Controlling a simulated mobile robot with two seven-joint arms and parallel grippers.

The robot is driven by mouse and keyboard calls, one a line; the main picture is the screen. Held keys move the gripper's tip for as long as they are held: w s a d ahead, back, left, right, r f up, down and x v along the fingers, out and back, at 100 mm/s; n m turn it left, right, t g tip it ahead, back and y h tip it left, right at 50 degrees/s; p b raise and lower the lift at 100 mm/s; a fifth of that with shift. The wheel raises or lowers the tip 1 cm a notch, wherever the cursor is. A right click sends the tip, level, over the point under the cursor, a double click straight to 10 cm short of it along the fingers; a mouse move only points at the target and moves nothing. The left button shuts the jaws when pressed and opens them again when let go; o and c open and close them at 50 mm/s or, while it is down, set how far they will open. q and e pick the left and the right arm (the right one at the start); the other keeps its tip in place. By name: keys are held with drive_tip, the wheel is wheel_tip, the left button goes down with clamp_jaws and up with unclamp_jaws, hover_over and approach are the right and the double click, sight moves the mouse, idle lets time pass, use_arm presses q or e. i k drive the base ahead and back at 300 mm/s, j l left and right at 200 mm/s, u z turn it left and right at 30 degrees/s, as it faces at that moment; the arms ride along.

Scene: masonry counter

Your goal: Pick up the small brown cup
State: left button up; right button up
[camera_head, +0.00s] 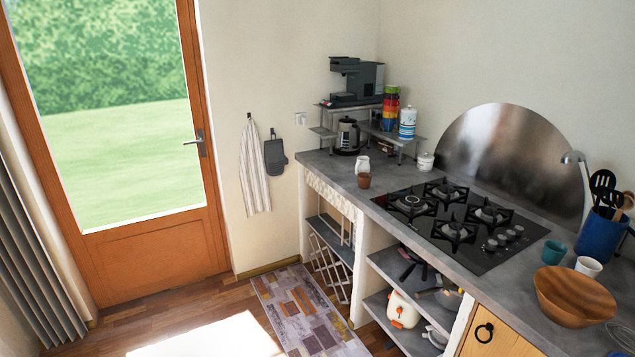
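The small brown cup (364,180) stands upright on the grey counter (336,168), near its front edge and left of the gas hob. A small white jug (362,164) stands just behind it. Nothing covers the cup in the head view. Neither of my grippers shows in this view.
The black gas hob (460,222) lies right of the cup. A kettle (347,136) and a shelf with a coffee machine (357,79) stand behind. A wooden bowl (575,296), teal cup (554,251) and white cup (588,266) sit at right. The floor by the door is clear.

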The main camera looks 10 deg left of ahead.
sight(364, 180)
drive_tip(key=i+j+u, duration=0.3)
drive_tip(key=i, duration=0.35)
drive_tip(key=i+j+u, duration=0.25)
drive_tip(key=i, duration=0.4)
drive_tip(key=i+u, duration=0.3)
drive_tip(key=i, duration=0.35)
drive_tip(key=i+z, duration=0.35)
drive_tip(key=i+j+z, duration=0.25)
drive_tip(key=i+z, duration=0.15)
drive_tip(key=i+j+z, duration=0.35)
